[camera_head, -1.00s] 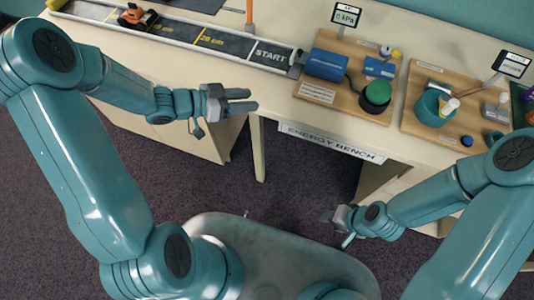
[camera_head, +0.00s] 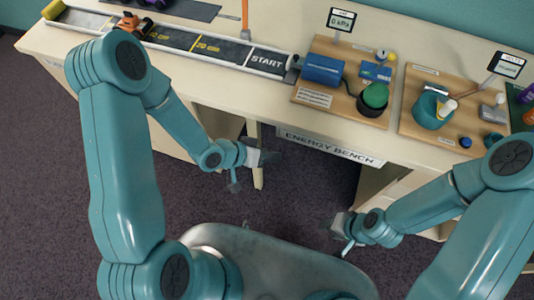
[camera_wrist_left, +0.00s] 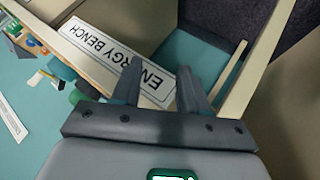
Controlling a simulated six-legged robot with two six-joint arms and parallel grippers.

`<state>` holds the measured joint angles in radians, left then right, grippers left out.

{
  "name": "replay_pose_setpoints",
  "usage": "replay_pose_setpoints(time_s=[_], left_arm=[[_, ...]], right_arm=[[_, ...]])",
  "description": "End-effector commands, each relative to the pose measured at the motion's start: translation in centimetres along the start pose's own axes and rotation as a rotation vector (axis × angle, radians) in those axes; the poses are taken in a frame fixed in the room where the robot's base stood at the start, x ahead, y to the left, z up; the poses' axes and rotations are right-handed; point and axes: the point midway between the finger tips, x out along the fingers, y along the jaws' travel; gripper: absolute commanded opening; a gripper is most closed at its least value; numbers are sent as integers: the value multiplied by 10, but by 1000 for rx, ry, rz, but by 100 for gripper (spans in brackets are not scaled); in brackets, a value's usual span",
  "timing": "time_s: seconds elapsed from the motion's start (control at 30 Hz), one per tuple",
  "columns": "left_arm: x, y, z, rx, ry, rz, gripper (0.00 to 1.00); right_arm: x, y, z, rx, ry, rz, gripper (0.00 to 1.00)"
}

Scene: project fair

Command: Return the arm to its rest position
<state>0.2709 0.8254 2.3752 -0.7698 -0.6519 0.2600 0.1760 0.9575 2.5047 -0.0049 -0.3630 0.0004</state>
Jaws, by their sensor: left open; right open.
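My left arm (camera_head: 120,150) comes in from the left, its elbow raised and its forearm sloping down to the right. My left gripper (camera_head: 268,158) hangs in front of the bench's front edge, below the tabletop, open and empty. In the left wrist view its two fingers (camera_wrist_left: 155,90) stand apart with nothing between them, and the sign lies beyond them. My right gripper (camera_head: 335,228) is low over the floor at the right, open, with nothing seen in it.
Dark carpet (camera_head: 45,180) is clear at the left.

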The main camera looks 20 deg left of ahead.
Motion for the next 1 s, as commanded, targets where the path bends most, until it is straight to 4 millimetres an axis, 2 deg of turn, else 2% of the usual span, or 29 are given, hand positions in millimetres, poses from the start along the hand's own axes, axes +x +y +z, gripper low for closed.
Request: replay_pose_setpoints(time_s=[0.53, 0.6, 0.67, 0.77, 0.9, 1.0], left_arm=[[0, 0, 1, -2, -2, -2, 44], [4, 6, 6, 5, -16, 11, 44], [10, 15, 23, -27, -60, 13, 44], [12, 10, 63, -152, -175, -83, 44], [-1, 2, 120, -302, -354, -230, 44], [-13, -2, 143, -372, -438, -297, 44]], right_arm=[[0, 0, 0, 0, 0, 0, 43], [0, 0, 0, 0, 0, 0, 43], [0, 0, 0, 0, 0, 0, 43], [0, 0, 0, 0, 0, 0, 43], [0, 0, 0, 0, 0, 0, 43], [0, 0, 0, 0, 0, 0, 43]])
